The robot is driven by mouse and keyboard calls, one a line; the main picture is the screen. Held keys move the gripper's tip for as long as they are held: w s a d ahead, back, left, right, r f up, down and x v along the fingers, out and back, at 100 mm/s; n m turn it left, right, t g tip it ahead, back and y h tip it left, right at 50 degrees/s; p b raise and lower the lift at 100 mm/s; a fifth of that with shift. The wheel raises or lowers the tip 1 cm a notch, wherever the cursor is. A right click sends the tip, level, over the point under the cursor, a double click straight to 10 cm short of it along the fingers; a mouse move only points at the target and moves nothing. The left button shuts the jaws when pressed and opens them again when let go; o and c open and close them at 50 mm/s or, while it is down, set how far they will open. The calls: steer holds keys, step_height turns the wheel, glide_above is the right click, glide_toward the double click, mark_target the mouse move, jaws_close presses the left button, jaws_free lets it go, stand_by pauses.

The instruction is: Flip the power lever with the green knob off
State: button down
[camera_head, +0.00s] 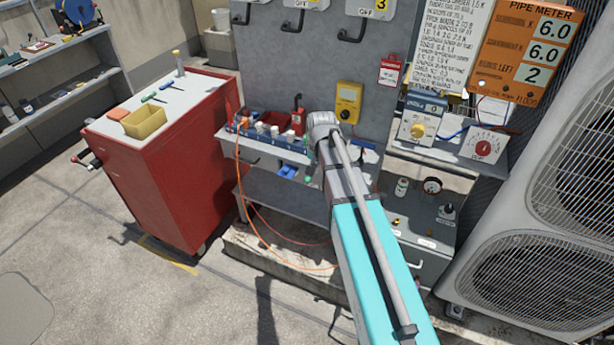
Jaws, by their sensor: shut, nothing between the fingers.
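Three grey switch boxes marked OFF show at the top edge, cut off by the frame: a left one (250,2), a middle one (305,4) and a right one (370,8) with a yellow 3. A black bent lever hangs below each: left (240,14), middle (293,21) and right (352,31). I cannot make out a green knob on any of them. My teal and grey arm reaches up from the bottom, its visible grey end below the right lever and apart from it in the picture. My gripper's fingers do not show.
A red tool cabinet (180,165) stands at left with a yellow bin (143,121) on top. A yellow meter (348,102) is on the grey panel (285,75). Orange cable (262,235) hangs below the shelf. Condenser units (545,270) fill the right. Floor at lower left is clear.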

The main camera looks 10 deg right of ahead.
mark_target(308, 178)
steer(key=w+m, duration=0.2)
steer(key=w, duration=0.6)
steer(key=shift+w+d+t, duration=0.15)
steer(key=shift+d+t, duration=0.25)
steer(key=shift+f, duration=0.2)
steer(key=b+x, duration=1.3)
steer(key=b, duration=0.1)
steer(key=shift+a+f, duration=0.15)
steer(key=shift+f, duration=0.25)
